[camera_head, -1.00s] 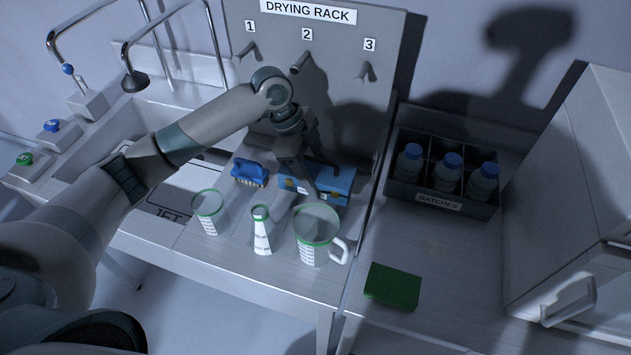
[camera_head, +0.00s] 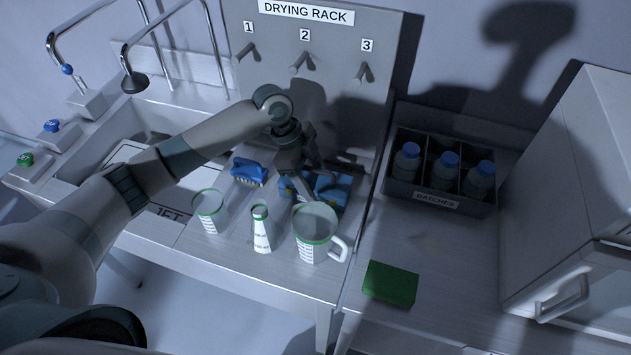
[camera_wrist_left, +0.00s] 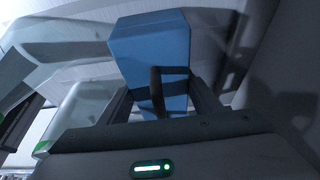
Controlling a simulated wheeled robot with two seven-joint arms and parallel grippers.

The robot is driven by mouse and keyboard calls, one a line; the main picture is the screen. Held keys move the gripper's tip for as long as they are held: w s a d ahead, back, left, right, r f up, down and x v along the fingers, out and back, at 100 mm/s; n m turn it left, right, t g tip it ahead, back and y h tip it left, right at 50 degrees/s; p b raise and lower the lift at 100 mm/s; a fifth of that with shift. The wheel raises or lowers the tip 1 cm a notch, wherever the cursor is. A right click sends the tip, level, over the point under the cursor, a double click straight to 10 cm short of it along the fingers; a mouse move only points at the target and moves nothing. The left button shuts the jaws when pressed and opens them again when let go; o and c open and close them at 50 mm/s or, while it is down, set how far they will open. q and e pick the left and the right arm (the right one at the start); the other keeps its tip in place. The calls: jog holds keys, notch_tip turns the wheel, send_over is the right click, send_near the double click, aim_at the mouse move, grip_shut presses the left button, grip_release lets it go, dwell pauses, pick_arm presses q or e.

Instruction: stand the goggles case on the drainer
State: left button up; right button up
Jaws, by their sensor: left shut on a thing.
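The blue goggles case (camera_head: 334,190) is at the foot of the drying rack panel, partly hidden by my gripper. It looks turned or tilted, and I cannot tell whether its lower edge touches the steel surface. My left gripper (camera_head: 308,183) reaches down from above and is shut on the case. In the left wrist view the blue case (camera_wrist_left: 152,48) sits between the two fingers, with a dark band across it. The steel counter (camera_head: 235,262) under the glassware looks like the drainer. My right gripper is not in view.
A blue brush (camera_head: 248,172) lies left of the case. A beaker (camera_head: 209,212), a flask (camera_head: 261,230) and a handled jug (camera_head: 316,235) stand close in front. The batches crate (camera_head: 437,198) and a green block (camera_head: 390,284) are to the right. Rack pegs (camera_head: 302,63) stick out above.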

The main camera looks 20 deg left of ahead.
aim_at(306, 167)
pick_arm(q)
jog(key=shift+f, duration=0.1)
jog(key=o, duration=1.1)
jog(key=shift+o, duration=0.7)
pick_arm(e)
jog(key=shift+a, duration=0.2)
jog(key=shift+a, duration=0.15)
pick_arm(q)
jog(key=b+v, duration=0.3)
jog(key=v, duration=0.8)
jog(key=shift+a, duration=0.1)
jog(key=shift+a+r, duration=0.15)
jog(key=shift+r, duration=0.45)
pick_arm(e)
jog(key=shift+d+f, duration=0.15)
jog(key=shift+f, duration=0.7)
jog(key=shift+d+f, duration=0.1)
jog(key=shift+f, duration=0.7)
